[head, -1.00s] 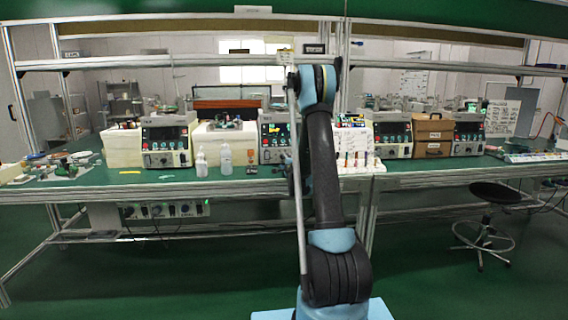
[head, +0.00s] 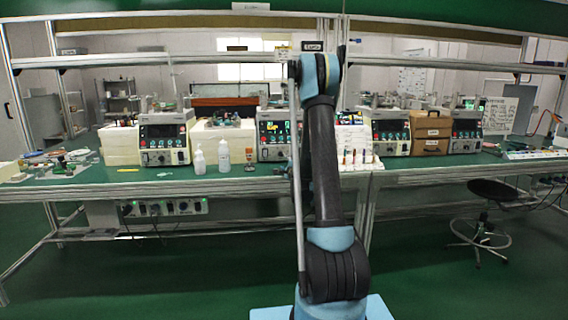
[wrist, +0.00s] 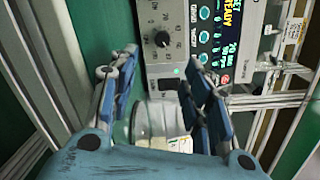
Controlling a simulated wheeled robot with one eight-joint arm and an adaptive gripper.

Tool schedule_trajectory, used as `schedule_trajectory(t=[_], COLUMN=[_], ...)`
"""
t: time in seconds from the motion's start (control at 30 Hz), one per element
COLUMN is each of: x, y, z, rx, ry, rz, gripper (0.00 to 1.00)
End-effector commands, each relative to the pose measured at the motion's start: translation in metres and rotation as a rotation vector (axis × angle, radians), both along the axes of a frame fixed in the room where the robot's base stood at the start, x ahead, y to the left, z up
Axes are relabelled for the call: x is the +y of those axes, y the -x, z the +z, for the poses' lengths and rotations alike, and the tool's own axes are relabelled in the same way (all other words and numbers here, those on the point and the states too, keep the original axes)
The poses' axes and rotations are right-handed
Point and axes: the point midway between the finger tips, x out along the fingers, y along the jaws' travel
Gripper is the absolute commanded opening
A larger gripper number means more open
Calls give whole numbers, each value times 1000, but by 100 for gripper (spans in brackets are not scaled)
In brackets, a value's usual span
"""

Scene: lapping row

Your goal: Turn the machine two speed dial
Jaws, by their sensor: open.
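The speed dial is a round black knob (wrist: 162,40) with a scale around it, on a pale machine panel in the wrist view. Teal buttons and a lit display (wrist: 232,25) reading READY are to its right. My gripper (wrist: 160,78) is open, its blue-tipped fingers apart, below the dial in the picture and not touching it. A clear glass jar (wrist: 158,122) shows between the fingers; I cannot tell its distance. In the head view the second machine from the left (head: 272,135) is partly behind my arm, and my gripper is hidden.
Another machine (head: 165,138) stands left, and others (head: 392,132) stand right. Two white bottles (head: 223,156) and a small amber bottle (head: 249,158) stand on the bench before the machines. A metal frame (wrist: 262,100) runs beside the panel. A stool (head: 492,190) stands right.

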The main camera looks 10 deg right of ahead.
Motion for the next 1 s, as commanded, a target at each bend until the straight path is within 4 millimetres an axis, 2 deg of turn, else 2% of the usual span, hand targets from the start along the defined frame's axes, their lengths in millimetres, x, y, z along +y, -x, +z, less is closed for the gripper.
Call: schedule_trajectory(t=[0.1,0.2,0.37,0.57,1.0], x=[-1,-2,-1,2,7], y=[20,32,32,5,-73], z=[-1,-1,-1,0,-1], rx=[1,2,1,2,3], ry=[-208,-338,-409,-406,-404], rz=[-7,-10,-11,-11,-10], gripper=[44,44,44,44,44])
